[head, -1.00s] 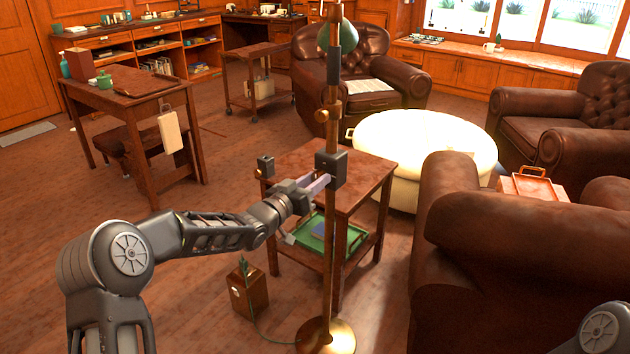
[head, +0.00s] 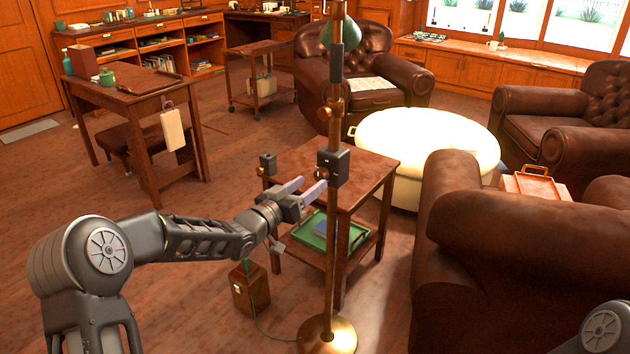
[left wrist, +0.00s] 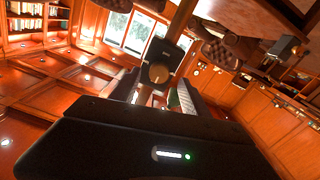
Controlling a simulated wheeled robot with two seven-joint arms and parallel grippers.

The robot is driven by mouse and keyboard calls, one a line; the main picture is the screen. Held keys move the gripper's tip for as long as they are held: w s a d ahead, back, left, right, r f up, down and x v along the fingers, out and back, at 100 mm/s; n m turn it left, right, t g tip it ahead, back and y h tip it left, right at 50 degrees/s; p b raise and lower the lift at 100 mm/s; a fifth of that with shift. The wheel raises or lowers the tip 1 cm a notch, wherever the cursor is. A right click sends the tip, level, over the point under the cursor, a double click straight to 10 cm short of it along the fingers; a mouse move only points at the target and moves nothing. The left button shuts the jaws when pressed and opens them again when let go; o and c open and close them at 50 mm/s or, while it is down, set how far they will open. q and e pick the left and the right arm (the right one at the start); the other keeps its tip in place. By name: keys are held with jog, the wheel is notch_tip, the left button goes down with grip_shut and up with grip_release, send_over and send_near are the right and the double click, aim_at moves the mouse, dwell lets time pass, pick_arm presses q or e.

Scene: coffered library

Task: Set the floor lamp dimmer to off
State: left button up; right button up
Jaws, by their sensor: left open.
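The floor lamp (head: 331,250) is a brass pole on a round base, with a green shade (head: 340,33) at the top. A black dimmer box (head: 335,165) sits partway up the pole. In the left wrist view the box (left wrist: 163,54) shows a round brass knob (left wrist: 158,74) facing me. Its setting cannot be read. My left gripper (head: 306,188) is open with nothing held, its lilac-grey fingers pointing at the box from the left. In the left wrist view the knob shows between the fingers; contact cannot be told. My right gripper is out of view.
A wooden side table (head: 360,165) stands right behind the pole, with a green tray (head: 322,238) on its lower shelf. A small black box (head: 267,162) is at its left corner. A leather armchair (head: 480,250) is close on the right. A wooden box (head: 250,288) stands on the floor.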

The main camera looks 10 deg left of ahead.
pick_arm(q)
jog(key=v, duration=0.3)
jog(key=shift+s+a, duration=0.1)
jog(key=shift+s, duration=0.15)
